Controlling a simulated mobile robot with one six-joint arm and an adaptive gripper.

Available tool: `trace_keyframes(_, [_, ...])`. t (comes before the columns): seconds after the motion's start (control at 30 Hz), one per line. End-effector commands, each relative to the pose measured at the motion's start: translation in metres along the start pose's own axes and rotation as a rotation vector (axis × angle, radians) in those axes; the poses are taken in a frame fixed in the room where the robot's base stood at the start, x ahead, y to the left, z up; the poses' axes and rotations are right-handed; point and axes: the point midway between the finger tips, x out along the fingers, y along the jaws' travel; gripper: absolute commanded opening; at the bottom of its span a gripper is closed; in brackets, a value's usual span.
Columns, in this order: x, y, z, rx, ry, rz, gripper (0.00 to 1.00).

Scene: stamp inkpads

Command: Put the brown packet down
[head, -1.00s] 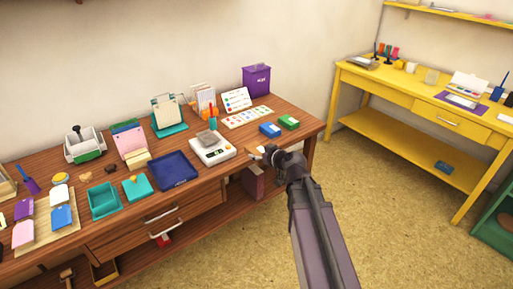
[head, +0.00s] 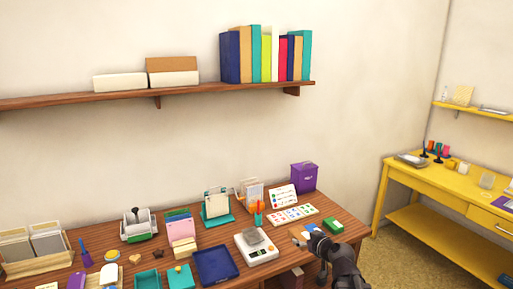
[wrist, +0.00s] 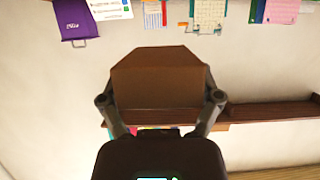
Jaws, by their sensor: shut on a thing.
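The brown packet (wrist: 160,82) fills the middle of the wrist view, between the two fingers of my gripper (wrist: 160,100). My gripper is shut on it. In the head view my gripper (head: 308,242) is over the front right part of the wooden desk (head: 375,238). A small brown-tan edge shows at its left tip there; most of the packet is hidden or too small to make out. I cannot tell the gap between the packet and the desk.
A blue inkpad (head: 313,228), partly covered by my gripper, and a green inkpad (head: 333,224) lie close behind it. A white scale (head: 256,248) and a navy tray (head: 216,265) stand to the left. A wall shelf (head: 190,93) holds binders and boxes.

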Motion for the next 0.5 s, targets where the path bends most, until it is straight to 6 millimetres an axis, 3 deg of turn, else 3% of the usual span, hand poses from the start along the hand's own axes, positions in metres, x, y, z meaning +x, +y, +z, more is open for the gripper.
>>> trace_keyframes(0.03, [-0.006, 0.000, -0.014, 0.000, 0.000, 0.000, 0.24])
trace_keyframes(0.5, [-0.031, 0.000, -0.074, 0.000, 0.000, 0.000, 0.24])
